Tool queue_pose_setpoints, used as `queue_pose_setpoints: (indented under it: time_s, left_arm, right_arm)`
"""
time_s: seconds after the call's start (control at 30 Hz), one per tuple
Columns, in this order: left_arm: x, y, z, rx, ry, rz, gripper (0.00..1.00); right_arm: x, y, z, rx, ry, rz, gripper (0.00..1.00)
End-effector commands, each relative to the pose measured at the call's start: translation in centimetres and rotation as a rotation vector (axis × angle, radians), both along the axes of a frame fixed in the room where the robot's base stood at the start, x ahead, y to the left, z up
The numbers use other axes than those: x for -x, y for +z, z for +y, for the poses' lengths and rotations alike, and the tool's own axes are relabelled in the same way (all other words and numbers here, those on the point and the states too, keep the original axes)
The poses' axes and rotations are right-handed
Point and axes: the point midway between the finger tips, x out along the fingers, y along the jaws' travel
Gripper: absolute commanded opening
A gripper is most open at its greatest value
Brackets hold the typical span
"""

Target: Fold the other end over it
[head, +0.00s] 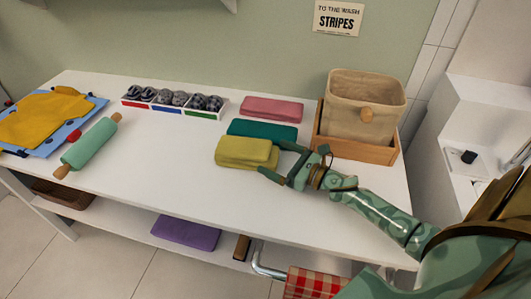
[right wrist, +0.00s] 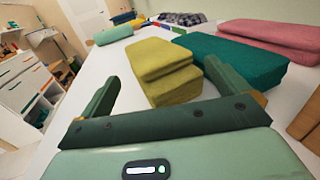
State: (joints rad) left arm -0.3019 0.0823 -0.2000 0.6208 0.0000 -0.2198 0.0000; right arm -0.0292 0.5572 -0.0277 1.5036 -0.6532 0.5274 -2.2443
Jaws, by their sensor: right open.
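A yellow-green cloth (head: 240,152) lies folded in a thick stack on the white table, in front of a folded teal cloth (head: 262,130). In the right wrist view the yellow-green cloth (right wrist: 165,72) shows layers with a seam between them at its near end. My right gripper (head: 272,160) is open at the right end of this cloth. Its fingers point at the cloth, one to either side of its near end in the wrist view; I cannot tell whether they touch it. A mustard garment (head: 42,118) lies on a blue board at the far left. My left gripper is not in view.
A folded pink cloth (head: 271,109) lies behind the teal one. A beige bin in a wooden tray (head: 357,148) stands at right, close to my right arm. A divided box (head: 174,102) and a green roller (head: 90,143) are further left. The front middle of the table is clear.

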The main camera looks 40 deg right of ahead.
Motion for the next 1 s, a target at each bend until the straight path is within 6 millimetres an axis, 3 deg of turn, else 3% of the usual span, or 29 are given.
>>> queue_pose_setpoints:
  time_s: [0.2, 0.6, 0.8, 1.0]
  left_arm:
    - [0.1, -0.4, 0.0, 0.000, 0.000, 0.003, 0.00]
    - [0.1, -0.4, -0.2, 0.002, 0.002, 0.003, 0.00]
    - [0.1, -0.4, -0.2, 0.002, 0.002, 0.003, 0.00]
    - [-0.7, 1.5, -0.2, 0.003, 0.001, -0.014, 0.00]
  right_arm:
    - [-3.2, -0.1, 1.3, -0.002, 0.000, 0.000, 1.00]
    - [-4.0, 0.0, 1.6, -0.002, 0.000, 0.001, 1.00]
    - [-4.0, 0.0, 1.6, -0.002, 0.000, 0.001, 0.46]
    - [-4.1, 1.5, 1.8, 0.036, 0.003, 0.033, 0.46]
